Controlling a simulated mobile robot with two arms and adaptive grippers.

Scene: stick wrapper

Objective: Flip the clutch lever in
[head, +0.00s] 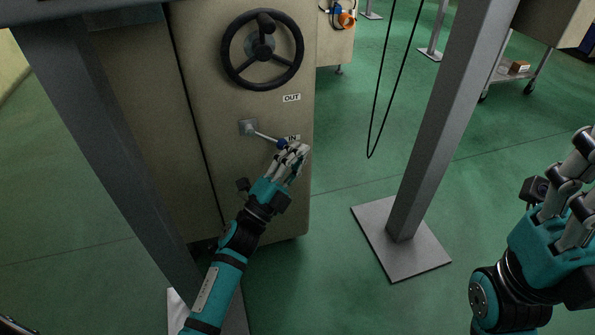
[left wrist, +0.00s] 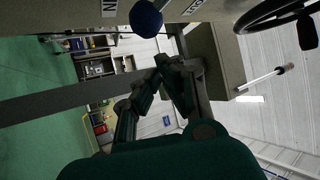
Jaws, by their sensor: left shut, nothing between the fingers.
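The clutch lever (head: 265,135) is a thin metal rod on a square mount on the beige machine cabinet. It slants down to the right and ends in a blue ball knob (head: 282,143) beside the IN label (head: 294,137). The OUT label (head: 291,98) is above. My left gripper (head: 297,150) is at the knob, shut and empty; its fingers partly cover the knob and label. In the left wrist view the knob (left wrist: 147,18) is at the top, apart from the closed fingertips (left wrist: 168,66). My right gripper (head: 574,175) is far right, away from the lever; its finger opening is unclear.
A black handwheel (head: 262,50) is on the cabinet above the lever. A grey post (head: 435,130) on a square base plate (head: 400,240) stands to the right, with a hanging black cable loop (head: 373,130) between. Another grey post (head: 110,150) crosses at left. Green floor lies between cabinet and post.

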